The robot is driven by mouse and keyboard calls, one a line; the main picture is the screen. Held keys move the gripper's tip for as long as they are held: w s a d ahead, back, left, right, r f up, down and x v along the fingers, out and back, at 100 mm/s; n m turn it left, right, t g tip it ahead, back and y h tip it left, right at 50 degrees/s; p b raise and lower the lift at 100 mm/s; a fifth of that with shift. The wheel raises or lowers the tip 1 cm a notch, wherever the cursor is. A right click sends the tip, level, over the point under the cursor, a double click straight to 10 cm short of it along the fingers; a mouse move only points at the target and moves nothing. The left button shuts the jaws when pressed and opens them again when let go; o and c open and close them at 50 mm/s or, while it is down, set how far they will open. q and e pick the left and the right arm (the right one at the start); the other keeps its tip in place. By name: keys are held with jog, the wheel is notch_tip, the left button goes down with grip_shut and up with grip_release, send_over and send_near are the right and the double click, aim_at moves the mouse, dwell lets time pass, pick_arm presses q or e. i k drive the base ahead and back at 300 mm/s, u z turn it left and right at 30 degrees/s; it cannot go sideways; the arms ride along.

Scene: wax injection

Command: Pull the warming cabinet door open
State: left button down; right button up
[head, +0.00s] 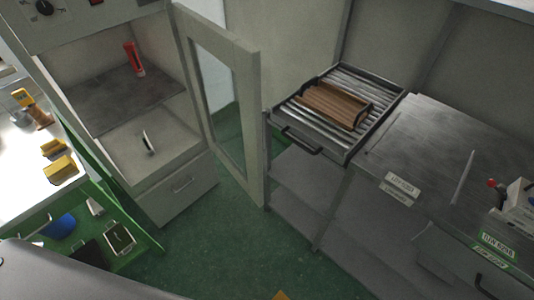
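The warming cabinet (185,187) stands at the left, with a knob panel (75,12) on top. Its glass-paned door (253,130) stands wide open, swung out from the cabinet's right side. The interior is exposed: a red tube (134,60) is on the dark upper shelf (125,100), and a small upright white-and-dark item (148,143) is on the lower floor. Neither of my grippers is in view.
Right of the door, a roller rack (340,150) with a handle holds a brown ribbed block (330,103), beside a grey worktable (440,150). A green-framed bench (140,235) with yellow items stands left. Green floor (240,240) is clear before the cabinet.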

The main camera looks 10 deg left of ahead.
aim_at(243, 58)
jog(key=z, duration=0.5)
jog(key=k, duration=0.7)
jog(key=z, duration=0.55)
